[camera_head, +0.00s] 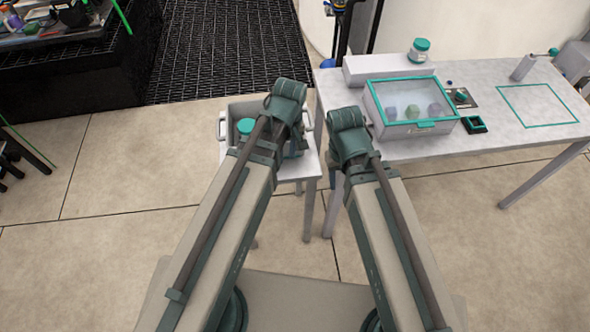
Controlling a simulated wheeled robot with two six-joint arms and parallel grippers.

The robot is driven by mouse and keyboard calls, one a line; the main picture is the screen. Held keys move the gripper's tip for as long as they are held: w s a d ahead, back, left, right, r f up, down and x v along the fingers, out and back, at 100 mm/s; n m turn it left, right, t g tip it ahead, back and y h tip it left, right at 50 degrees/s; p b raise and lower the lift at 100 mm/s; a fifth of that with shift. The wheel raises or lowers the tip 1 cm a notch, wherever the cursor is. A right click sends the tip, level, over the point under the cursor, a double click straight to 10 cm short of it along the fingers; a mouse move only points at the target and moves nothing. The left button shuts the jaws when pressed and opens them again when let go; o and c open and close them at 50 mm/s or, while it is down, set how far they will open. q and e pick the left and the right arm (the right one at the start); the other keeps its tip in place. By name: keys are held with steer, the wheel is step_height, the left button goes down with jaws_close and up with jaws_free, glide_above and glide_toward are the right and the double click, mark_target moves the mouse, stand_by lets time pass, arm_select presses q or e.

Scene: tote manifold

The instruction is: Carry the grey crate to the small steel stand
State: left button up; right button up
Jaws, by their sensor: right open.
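The grey crate (234,116) is at the centre left, with a handle at each side and a teal-lidded jar (245,126) inside. It appears to rest on a small pale-topped stand (297,172) with grey legs; my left arm hides much of the crate, so contact is unclear. My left gripper (284,100) is over the right part of the crate, its fingers hidden behind the wrist. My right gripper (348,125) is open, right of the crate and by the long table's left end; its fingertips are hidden.
A long pale table (510,110) stands at the right. It carries a teal-rimmed clear-lidded box (410,100), a jar (419,49) on a white block and a teal outlined square (537,104). A black platform (70,75) is at the upper left.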

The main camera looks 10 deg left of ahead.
arm_select(q)
steer(key=s+d+m, duration=0.4)
steer(key=s+m, duration=0.2)
steer(key=m, duration=0.5)
steer(key=shift+s+y, duration=0.3)
steer(key=shift+s, duration=0.05)
stand_by(0.5)
